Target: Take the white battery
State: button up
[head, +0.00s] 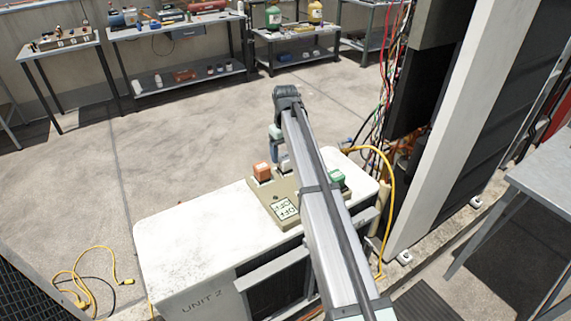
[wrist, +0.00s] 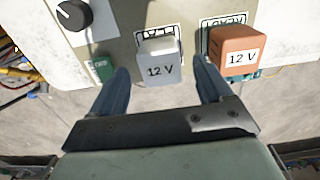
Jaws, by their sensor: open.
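The white battery (wrist: 158,62), a pale block marked 12 V, stands on the olive panel (wrist: 125,38) in the wrist view. In the head view the white battery (head: 285,164) is mostly hidden by my arm. My gripper (wrist: 161,72) is open, with one dark blue finger to each side of the battery's near end. I cannot tell whether either finger touches it. In the head view my gripper (head: 275,143) is above the panel's far edge, with its fingertips hard to make out.
An orange 12 V battery (wrist: 233,47) stands close to the right finger in the wrist view. A green battery (head: 337,178) sits across my arm in the head view. The white UNIT 2 cabinet (head: 185,240) carries the panel. A yellow cable (head: 391,190) and loose wires hang at right.

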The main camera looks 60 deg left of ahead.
aim_at(285, 157)
notch_tip(285, 157, down, 4)
jog(key=shift+d+f, duration=0.1)
jog(key=shift+c, duration=0.2)
jog(key=c, duration=1.2)
